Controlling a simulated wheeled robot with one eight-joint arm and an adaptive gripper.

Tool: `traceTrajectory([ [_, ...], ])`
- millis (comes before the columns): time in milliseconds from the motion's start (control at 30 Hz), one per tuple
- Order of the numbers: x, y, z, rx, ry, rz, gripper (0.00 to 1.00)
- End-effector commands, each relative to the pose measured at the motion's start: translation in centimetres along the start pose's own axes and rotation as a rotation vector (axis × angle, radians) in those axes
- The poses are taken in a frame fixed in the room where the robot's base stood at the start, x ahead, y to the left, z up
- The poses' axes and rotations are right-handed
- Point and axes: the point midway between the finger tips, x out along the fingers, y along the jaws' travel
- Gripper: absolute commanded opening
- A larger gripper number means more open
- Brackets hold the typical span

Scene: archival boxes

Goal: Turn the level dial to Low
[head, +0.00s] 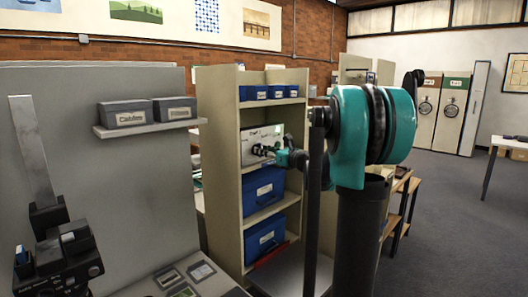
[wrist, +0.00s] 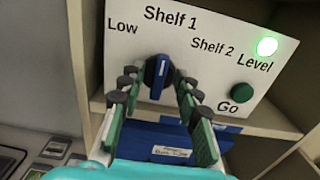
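The level dial (wrist: 158,72) is a dark round knob with a blue bar, on a white control panel (wrist: 222,68). Its bar stands nearly upright, with the upper end towards the "Shelf 1" label; "Low" is printed to its left and "Shelf 2" to its right. My gripper (wrist: 156,86) is open, one finger on each side of the dial, with visible gaps to it. In the head view the panel (head: 254,135) sits in a tall beige shelf unit, with my gripper (head: 264,151) in front of it; the dial is too small to tell there.
A green "Go" button (wrist: 239,92) and a lit green lamp (wrist: 267,46) are on the panel's right side. Blue boxes (head: 264,187) stand on the shelves below the panel. Shelf side walls (head: 222,160) flank the panel. Grey boxes (head: 126,114) sit on a wall shelf at left.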

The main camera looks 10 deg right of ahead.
Motion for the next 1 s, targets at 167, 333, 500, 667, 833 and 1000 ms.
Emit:
traceTrajectory([
  [167,0.09,0.02,0.00,0.000,0.000,0.000,0.33],
  [333,0.07,0.02,0.00,0.000,0.000,0.000,0.22],
  [500,0.06,0.03,0.00,0.000,0.000,0.000,0.01],
  [667,0.05,0.03,0.00,0.000,0.000,0.001,0.00],
  [833,0.05,0.04,0.00,-0.011,0.000,0.001,0.00],
  [1000,0.05,0.09,0.00,-0.060,0.000,0.001,0.00],
])
